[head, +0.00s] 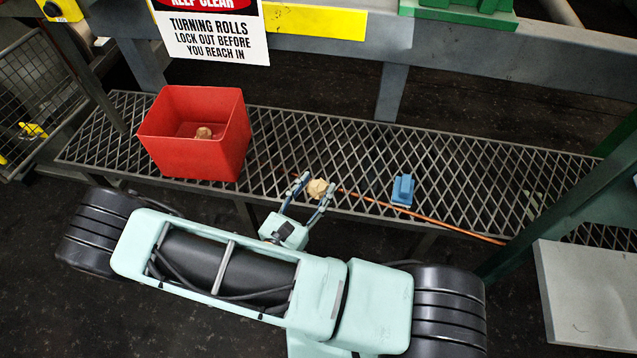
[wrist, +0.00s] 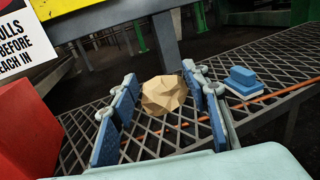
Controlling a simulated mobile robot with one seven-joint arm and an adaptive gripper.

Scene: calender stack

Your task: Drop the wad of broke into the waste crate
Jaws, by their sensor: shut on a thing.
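A tan, faceted wad of broke (head: 317,188) is between the fingers of my gripper (head: 314,189), which is shut on it. In the wrist view the wad (wrist: 164,95) sits between the two blue finger pads of my gripper (wrist: 161,96). I cannot tell whether it touches the grating beneath. The red waste crate (head: 172,162) stands on the grating, to the left of my gripper and farther back. A small tan lump (head: 203,132) lies inside the crate. Part of the crate (wrist: 28,130) shows at the left of the wrist view.
The grating shelf (head: 460,165) carries a blue block-shaped thing (head: 402,190) to the right of my gripper. An orange rod or cable (head: 425,222) runs along the shelf. A warning sign (head: 210,32) hangs above the crate. The grating between gripper and crate is clear.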

